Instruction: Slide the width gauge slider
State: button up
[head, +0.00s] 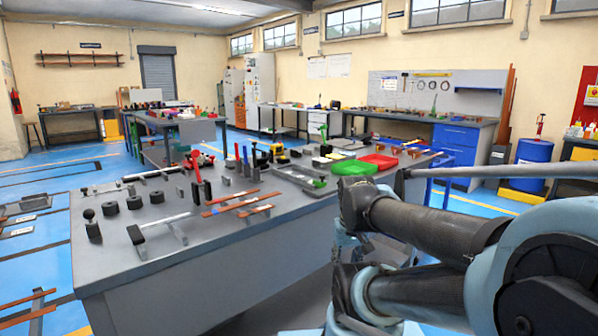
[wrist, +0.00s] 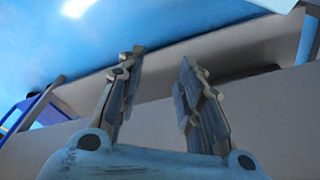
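A long grey workbench (head: 190,262) carries the tools in the head view. Near its front left corner, a silver bar (head: 167,220) with a black block (head: 135,234) at its left end rests on small supports; it may be the width gauge and slider, but I cannot tell for sure. A second silver bar (head: 150,174) lies farther back. My gripper (wrist: 160,60) is open and empty in the wrist view, with a grey surface and blue floor beyond its fingers. No gauge shows there. In the head view my arm fills the lower right, and I cannot make out the fingertips.
Black cylinders (head: 134,203), copper bars (head: 230,203), red-handled tools (head: 196,167), a green tray (head: 352,168) and a red tray (head: 379,161) crowd the bench. A blue drum (head: 533,165) stands at the right.

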jog(key=shift+w+a, duration=0.15)
jog(key=shift+w, duration=0.4)
jog(key=shift+o, duration=0.7)
jog(key=w+r+g, duration=0.1)
jog(key=w+r, duration=0.5)
jog(key=r, duration=0.3)
jog(key=w+r, duration=0.7)
jog(key=r, duration=0.2)
jog(key=w+a+r+m+g, duration=0.1)
jog(key=w+r, duration=0.7)
jog(key=w, duration=0.2)
jog(key=w+a+r+m, duration=0.1)
jog(key=w+r, duration=0.7)
jog(key=w, duration=0.3)
jog(key=f, duration=1.7)
jog(key=shift+s+d+f, duration=0.2)
jog(key=shift+f, duration=0.1)
jog(key=shift+c, duration=0.3)
grip_shut()
